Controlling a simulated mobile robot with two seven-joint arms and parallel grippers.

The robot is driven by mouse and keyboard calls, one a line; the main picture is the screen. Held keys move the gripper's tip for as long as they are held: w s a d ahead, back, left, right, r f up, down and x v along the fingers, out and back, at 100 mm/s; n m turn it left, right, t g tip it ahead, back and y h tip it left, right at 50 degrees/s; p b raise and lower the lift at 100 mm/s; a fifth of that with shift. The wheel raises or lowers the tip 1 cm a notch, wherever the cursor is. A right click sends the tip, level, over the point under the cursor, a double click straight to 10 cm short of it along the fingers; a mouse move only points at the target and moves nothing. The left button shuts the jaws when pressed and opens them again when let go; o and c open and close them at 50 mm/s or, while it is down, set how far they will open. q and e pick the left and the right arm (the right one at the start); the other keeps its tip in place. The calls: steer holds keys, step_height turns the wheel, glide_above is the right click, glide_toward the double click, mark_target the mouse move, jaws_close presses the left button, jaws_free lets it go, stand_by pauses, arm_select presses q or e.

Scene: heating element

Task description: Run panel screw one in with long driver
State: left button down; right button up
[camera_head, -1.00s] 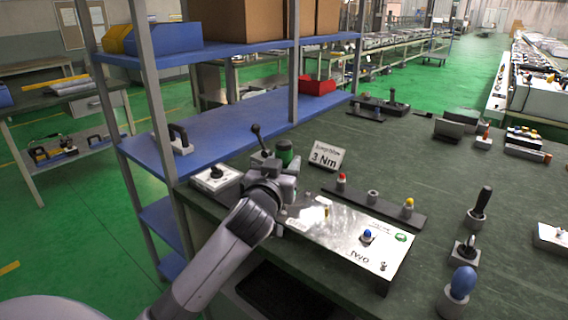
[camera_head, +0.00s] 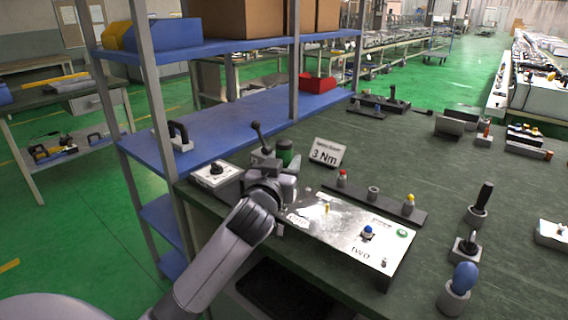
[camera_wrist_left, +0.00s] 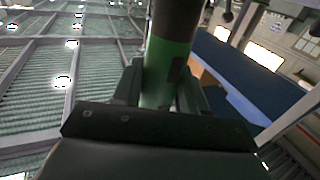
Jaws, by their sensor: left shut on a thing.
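My left gripper (camera_head: 277,172) is at the left end of the silver panel (camera_head: 340,222). It is shut on a green and black cylindrical handle, seemingly the long driver (camera_head: 285,150). In the left wrist view the long driver (camera_wrist_left: 168,70) stands between the fingers of my left gripper (camera_wrist_left: 160,95). Its lower end and tip are hidden by the gripper and arm. The panel carries printed labels, one reading "two", a yellow piece (camera_head: 327,208) and a blue-topped piece (camera_head: 367,232). I cannot make out screw one near the gripper. My right gripper is not in view.
A "3 Nm" sign (camera_head: 327,152) stands behind the panel. A dark rack (camera_head: 388,205) with red and yellow-topped pieces lies close beyond it. A white box (camera_head: 216,174) and the blue shelf (camera_head: 225,130) are at left. Several handled tools stand at right; the table's middle is mostly clear.

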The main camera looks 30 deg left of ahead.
mark_target(281, 147)
arm_select(q)
steer(key=shift+f, duration=0.4)
stand_by(0.9)
step_height(281, 147, up, 6)
steer(key=p, duration=0.4)
steer(key=shift+f+p, duration=0.25)
steer(key=shift+p, duration=0.15)
